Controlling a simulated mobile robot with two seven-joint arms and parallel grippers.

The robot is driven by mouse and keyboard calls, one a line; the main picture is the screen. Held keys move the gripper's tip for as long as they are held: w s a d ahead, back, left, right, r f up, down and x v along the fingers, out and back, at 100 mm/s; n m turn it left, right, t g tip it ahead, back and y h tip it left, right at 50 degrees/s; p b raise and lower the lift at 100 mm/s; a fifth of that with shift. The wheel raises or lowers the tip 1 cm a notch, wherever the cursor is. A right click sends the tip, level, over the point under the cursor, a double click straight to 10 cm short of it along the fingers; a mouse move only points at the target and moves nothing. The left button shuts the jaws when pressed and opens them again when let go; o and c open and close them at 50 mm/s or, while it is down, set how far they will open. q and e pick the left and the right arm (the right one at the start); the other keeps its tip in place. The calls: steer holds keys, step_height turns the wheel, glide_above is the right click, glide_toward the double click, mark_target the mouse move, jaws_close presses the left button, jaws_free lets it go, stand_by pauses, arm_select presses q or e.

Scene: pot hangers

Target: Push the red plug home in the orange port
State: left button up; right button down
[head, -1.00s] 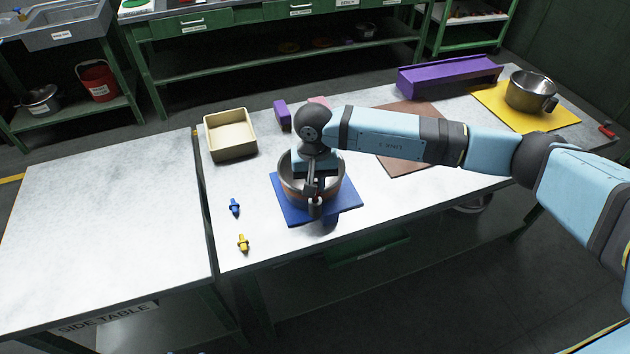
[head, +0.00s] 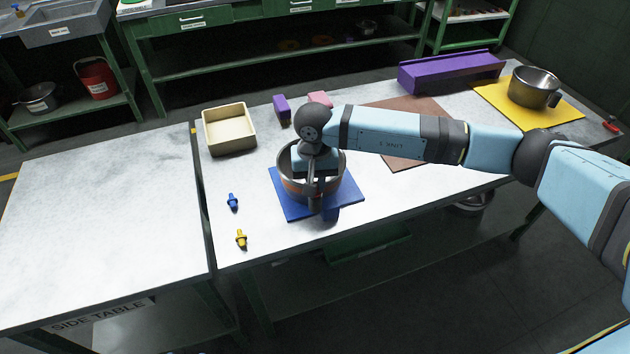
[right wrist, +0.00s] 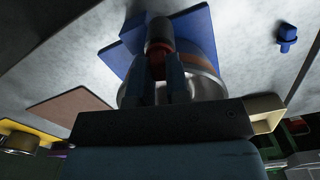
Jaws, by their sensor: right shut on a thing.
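My right gripper (head: 316,200) is at the front of a steel pot (head: 335,160) with a copper-coloured band. In the right wrist view, the fingers (right wrist: 158,80) are shut on what looks like the pot's dark handle (right wrist: 160,30), with a reddish part between them. The pot stands on a blue mat (head: 348,195); my wrist hides part of it. I cannot make out a red plug or an orange port. A small red piece (head: 611,126) lies at the table's far right edge; I cannot tell what it is. My left gripper is out of view.
A blue plug (head: 233,202) and a yellow plug (head: 241,239) lie left of the mat. A cream bin (head: 229,130), purple block (head: 281,105) and pink block (head: 320,98) stand behind. Another pot (head: 532,90) sits on a yellow mat (head: 505,105). The side table (head: 95,230) is clear.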

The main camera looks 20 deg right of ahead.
steer(key=shift+f, duration=0.3)
steer(key=c, duration=1)
jaws_free()
steer(key=shift+c, duration=0.2)
step_height(320, 180, up, 14)
steer(key=b, duration=0.1)
steer(key=shift+w, duration=0.3)
